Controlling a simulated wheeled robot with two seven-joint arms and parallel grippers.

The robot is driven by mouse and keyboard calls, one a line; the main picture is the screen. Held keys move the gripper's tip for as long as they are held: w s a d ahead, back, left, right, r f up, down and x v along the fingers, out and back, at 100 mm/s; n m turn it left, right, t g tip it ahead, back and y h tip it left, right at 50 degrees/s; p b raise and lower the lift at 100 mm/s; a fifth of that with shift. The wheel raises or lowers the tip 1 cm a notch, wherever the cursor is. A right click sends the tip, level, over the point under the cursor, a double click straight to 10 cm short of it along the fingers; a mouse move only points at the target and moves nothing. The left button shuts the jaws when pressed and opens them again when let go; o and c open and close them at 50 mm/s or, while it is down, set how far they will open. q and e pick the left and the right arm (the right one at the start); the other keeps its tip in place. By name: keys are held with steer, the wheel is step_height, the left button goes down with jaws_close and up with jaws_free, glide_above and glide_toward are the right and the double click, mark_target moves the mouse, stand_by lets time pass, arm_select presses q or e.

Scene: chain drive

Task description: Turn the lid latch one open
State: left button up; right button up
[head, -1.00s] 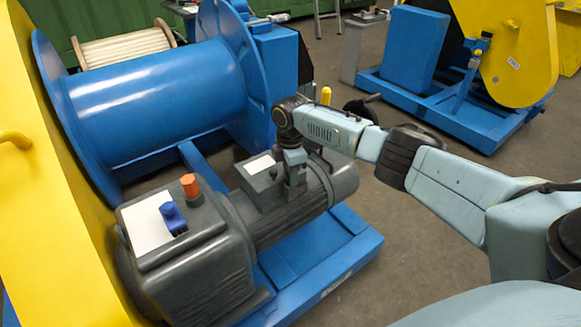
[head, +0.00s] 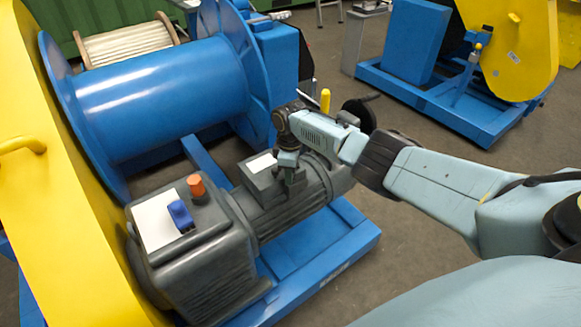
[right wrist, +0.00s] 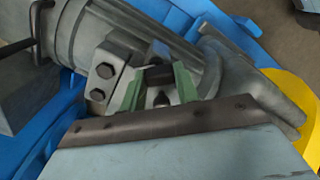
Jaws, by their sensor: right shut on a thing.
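The grey motor (head: 300,205) carries a small box with a white-topped lid (head: 262,164). My right gripper (head: 289,184) reaches down at the right side of this box. In the right wrist view its green fingers (right wrist: 159,88) are shut on a small dark piece (right wrist: 158,73), which appears to be the lid latch. A grey block with dark bolts (right wrist: 105,71) is beside the fingers. The gripper and wrist hide most of the latch in the head view, so its angle cannot be told there. My left gripper is not in view.
A grey gearbox (head: 205,270) with an orange cap (head: 197,186) and a blue knob (head: 181,215) is left of the motor. A blue drum (head: 160,95) stands behind. A yellow guard (head: 60,220) bounds the left. Open floor (head: 420,130) lies to the right.

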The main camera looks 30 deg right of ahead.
steer(key=m+p, duration=0.1)
steer(key=m, duration=0.2)
steer(key=shift+a+m, duration=0.1)
steer(key=shift+m, duration=0.3)
steer(key=shift+m+p, duration=0.4)
steer(key=shift+m, duration=0.8)
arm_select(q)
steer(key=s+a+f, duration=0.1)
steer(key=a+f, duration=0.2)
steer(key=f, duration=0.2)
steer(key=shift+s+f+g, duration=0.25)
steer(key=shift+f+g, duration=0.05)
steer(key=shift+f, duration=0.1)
arm_select(e)
steer(key=shift+w+m, duration=0.15)
steer(key=shift+m, duration=1.05)
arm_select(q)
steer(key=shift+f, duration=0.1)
arm_select(e)
steer(key=o, duration=1)
arm_select(q)
steer(key=shift+p, duration=0.3)
arm_select(e)
steer(key=shift+r, duration=0.15)
